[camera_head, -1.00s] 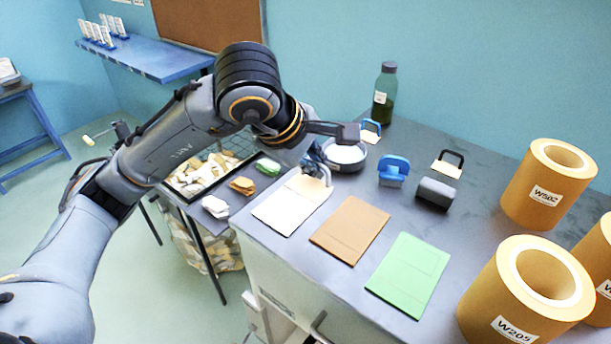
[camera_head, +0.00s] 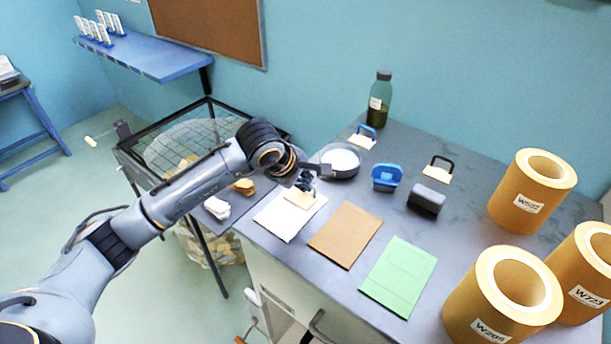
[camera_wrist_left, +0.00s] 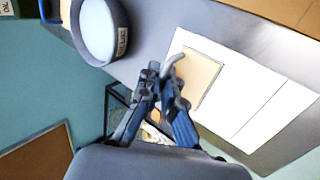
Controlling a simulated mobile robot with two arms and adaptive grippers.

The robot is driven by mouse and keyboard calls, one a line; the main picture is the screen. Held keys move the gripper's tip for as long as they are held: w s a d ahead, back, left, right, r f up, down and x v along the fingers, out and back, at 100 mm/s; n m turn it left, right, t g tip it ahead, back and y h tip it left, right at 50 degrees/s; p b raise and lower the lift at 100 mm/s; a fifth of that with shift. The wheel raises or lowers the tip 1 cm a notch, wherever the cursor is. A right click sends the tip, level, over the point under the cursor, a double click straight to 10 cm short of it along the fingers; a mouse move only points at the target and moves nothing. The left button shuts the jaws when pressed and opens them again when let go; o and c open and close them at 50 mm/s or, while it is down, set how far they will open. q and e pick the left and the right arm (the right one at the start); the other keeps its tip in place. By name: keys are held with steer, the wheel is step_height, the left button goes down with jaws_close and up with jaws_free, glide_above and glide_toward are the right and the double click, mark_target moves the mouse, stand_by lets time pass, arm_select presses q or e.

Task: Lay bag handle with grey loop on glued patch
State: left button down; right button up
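The bag handle with the grey loop (camera_wrist_left: 202,76) has a beige card patch, which also shows in the head view (camera_head: 300,200). The card is over the upper part of the white bag (camera_head: 284,222); I cannot tell whether it touches. The white bag also shows in the wrist view (camera_wrist_left: 262,95). My left gripper (camera_head: 306,182) is low over the bag's top edge. Its fingers (camera_wrist_left: 164,92) are close together around the grey loop, which they partly hide. The glued patch is hidden or not distinguishable. My right gripper is not in view.
A brown bag (camera_head: 345,234) and a green bag (camera_head: 399,276) lie to the right. A bowl of white paste (camera_head: 340,161) stands behind the gripper. Blue-loop (camera_head: 363,138) and black-loop (camera_head: 437,172) handles, a blue tool (camera_head: 386,177) and large kraft rolls (camera_head: 502,295) are farther right.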

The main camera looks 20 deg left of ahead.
arm_select(q)
steer(key=shift+f, duration=0.1)
steer(key=shift+f+b, duration=0.15)
steer(key=shift+b, duration=0.15)
steer(key=c, duration=1.5)
jaws_free()
steer(key=shift+r, duration=0.25)
steer(key=b+v, duration=0.2)
steer(key=v, duration=1)
